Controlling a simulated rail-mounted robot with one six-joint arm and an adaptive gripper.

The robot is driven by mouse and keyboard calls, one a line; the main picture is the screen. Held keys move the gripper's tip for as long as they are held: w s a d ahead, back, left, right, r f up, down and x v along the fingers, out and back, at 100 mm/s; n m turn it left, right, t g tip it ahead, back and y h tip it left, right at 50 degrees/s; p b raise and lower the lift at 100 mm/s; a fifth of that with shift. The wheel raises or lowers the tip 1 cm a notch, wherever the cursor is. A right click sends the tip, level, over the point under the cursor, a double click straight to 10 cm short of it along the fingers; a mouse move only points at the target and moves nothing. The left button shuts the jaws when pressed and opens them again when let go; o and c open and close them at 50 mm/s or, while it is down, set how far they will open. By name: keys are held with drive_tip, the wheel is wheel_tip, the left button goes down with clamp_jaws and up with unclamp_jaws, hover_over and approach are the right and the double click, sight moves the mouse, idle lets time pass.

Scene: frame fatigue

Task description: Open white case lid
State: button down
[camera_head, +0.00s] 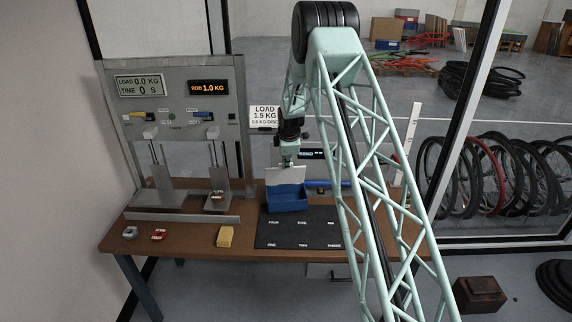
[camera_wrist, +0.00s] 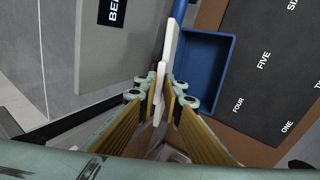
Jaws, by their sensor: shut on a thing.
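A blue open-topped case (camera_head: 288,204) stands on the table at the back edge of a black mat. Its white lid (camera_head: 286,175) stands roughly upright at the back of the case, so the blue inside shows. In the wrist view the lid (camera_wrist: 171,40) is seen edge-on as a thin white strip, beside the blue case (camera_wrist: 205,62). My gripper (camera_head: 287,161) is above the case at the lid's top edge. In the wrist view my gripper (camera_wrist: 162,98) has its fingers closed on either side of the white lid.
The black mat (camera_head: 285,236) has numbered places and looks bare. A yellow block (camera_head: 225,236), a red piece (camera_head: 159,235) and a grey piece (camera_head: 130,233) lie at the table's front left. A test rig with displays (camera_head: 175,100) stands behind. A blue bar (camera_head: 325,184) lies right of the case.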

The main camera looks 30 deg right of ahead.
drive_tip(key=shift+w+d+r, duration=0.15)
drive_tip(key=shift+w+d, duration=0.1)
drive_tip(key=shift+w, duration=0.45)
drive_tip(key=shift+w+d+b, duration=0.15)
drive_tip(key=shift+w+d, duration=0.05)
drive_tip(key=shift+w, duration=0.4)
drive_tip(key=shift+w+d+b, duration=0.15)
drive_tip(key=shift+w+d, duration=0.05)
drive_tip(key=shift+w, duration=0.4)
drive_tip(key=c, duration=2.8)
unclamp_jaws()
drive_tip(key=v, duration=1.2)
